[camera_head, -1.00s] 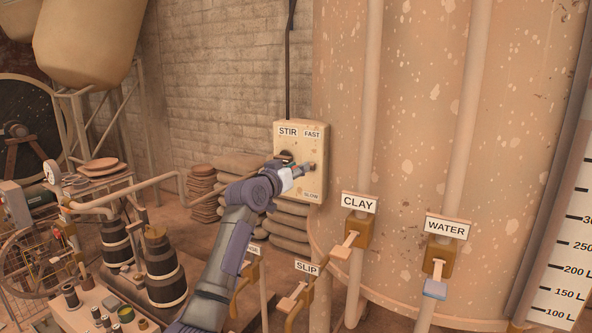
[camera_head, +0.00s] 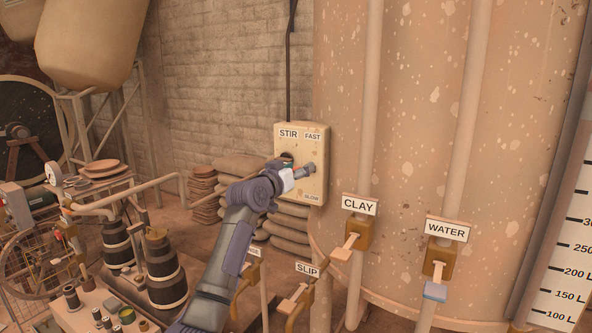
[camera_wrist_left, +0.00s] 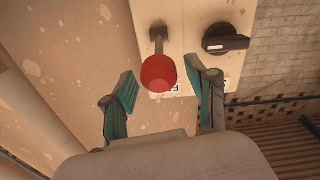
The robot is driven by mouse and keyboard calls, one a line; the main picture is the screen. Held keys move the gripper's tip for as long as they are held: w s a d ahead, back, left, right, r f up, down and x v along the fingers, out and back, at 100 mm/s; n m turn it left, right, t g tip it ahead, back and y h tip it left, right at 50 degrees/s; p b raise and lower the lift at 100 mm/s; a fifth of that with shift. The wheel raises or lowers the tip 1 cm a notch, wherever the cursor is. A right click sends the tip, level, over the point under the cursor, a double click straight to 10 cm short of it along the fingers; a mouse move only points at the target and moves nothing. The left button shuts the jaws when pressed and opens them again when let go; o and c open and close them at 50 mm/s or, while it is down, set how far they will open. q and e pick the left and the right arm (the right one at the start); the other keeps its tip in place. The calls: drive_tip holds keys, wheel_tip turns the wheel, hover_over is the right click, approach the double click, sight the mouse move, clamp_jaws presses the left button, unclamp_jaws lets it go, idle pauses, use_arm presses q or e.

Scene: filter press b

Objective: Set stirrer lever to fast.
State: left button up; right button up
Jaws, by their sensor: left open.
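The cream stirrer panel (camera_head: 315,188) hangs on the wall with STIR and FAST labels at its top and SLOW at its bottom. In the left wrist view the stirrer lever (camera_wrist_left: 157,35) ends in a red knob (camera_wrist_left: 158,75). My left gripper (camera_head: 309,169) is in front of the panel, hiding the lever in the head view. Its fingers also show in the left wrist view (camera_wrist_left: 163,90), open, one on each side of the red knob with gaps visible. A label is partly hidden behind the knob. My right gripper is not in view.
A black rotary knob (camera_wrist_left: 226,40) sits beside the lever on the panel. CLAY (camera_head: 359,204), WATER (camera_head: 446,228) and SLIP (camera_head: 307,269) valves stand below and right. Stacked sacks (camera_head: 290,225) lie under the panel. A large tank (camera_head: 440,120) fills the right.

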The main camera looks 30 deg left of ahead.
use_arm(q)
drive_tip(key=shift+s+a+f, duration=0.1)
drive_tip(key=shift+s+f, duration=0.05)
drive_tip(key=shift+s, duration=0.35)
drive_tip(key=s, duration=1.1)
drive_tip(key=shift+a, duration=0.2)
